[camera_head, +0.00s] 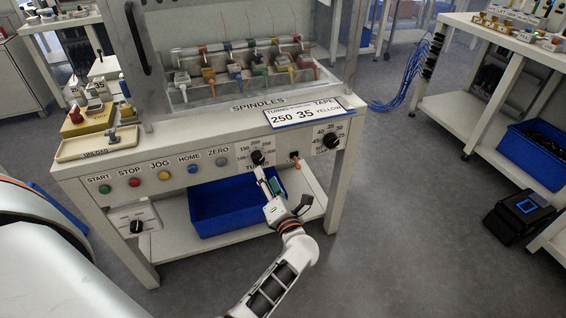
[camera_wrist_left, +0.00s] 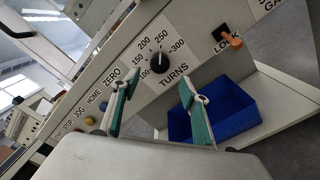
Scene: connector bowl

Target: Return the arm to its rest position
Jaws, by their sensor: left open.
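My left gripper (camera_head: 272,180) is open and empty in front of the machine's front panel, just below the black TURNS knob (camera_head: 257,157). In the left wrist view its two green-padded fingers (camera_wrist_left: 157,86) are spread wide, with the TURNS knob (camera_wrist_left: 160,60) beyond and between them. The fingers look apart from the knob. The knob's pointer seems to aim up, near 200 to 250, but I cannot read it exactly. My right gripper is not in view.
The white machine carries a row of buttons (camera_head: 164,175), an orange LOCK switch (camera_head: 295,159) and a sign (camera_head: 305,112) reading 250, 35, YELLOW. A blue bin (camera_head: 215,205) sits on the shelf below, close to my left gripper. Open floor (camera_head: 405,220) lies to the right.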

